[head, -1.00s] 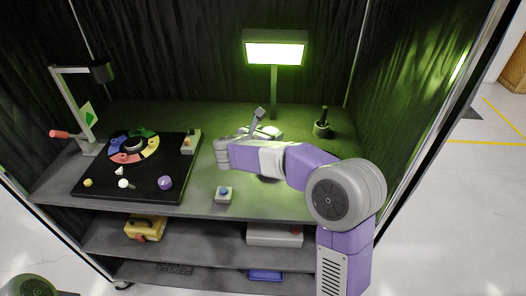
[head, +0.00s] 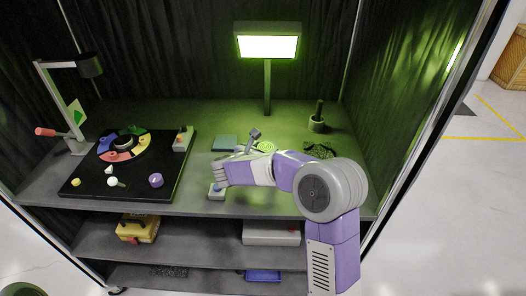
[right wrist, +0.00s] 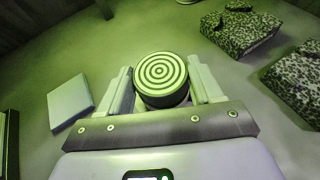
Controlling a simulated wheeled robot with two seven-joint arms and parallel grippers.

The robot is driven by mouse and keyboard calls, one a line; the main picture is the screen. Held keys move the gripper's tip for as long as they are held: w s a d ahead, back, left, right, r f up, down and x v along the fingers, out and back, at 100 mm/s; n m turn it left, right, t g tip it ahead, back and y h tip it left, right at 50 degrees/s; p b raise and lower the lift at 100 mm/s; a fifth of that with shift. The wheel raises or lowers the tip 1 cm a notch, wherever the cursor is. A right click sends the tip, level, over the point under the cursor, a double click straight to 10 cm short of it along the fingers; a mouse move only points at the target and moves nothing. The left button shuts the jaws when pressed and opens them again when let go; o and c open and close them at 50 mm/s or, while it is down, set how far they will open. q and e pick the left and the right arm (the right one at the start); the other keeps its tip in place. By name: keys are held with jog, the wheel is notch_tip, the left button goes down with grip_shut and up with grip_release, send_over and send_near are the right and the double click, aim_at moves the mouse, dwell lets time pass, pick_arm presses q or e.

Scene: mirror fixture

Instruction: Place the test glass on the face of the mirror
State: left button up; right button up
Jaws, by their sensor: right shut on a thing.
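A round disc with light and dark concentric rings on its top face, apparently the test glass (right wrist: 162,70), lies between the fingers of my right gripper (right wrist: 163,92). The fingers are shut on its sides. Its dark side wall shows below the ringed face, and I cannot make out where the glass ends and the mirror under it begins. In the head view the ringed face (head: 266,147) shows green under the lamp, just right of my right gripper (head: 250,148). My left gripper is out of view.
A teal block (head: 224,142) lies left of the disc and a speckled pad (head: 320,150) right of it. A lamp (head: 267,45) stands behind. A dark pot (head: 317,122) stands back right. A black board (head: 85,178) with coloured pieces fills the left. A blue-buttoned box (head: 217,191) sits in front.

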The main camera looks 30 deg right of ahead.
jog(key=shift+f, duration=0.1)
jog(key=o, duration=1.2)
jog(key=shift+a+r, duration=0.1)
jog(key=shift+r, duration=0.15)
jog(key=p+v, duration=0.2)
jog(key=v, duration=0.9)
jog(key=shift+s+a+r, duration=0.1)
jog(key=shift+s+a, duration=0.1)
jog(key=shift+a, duration=0.15)
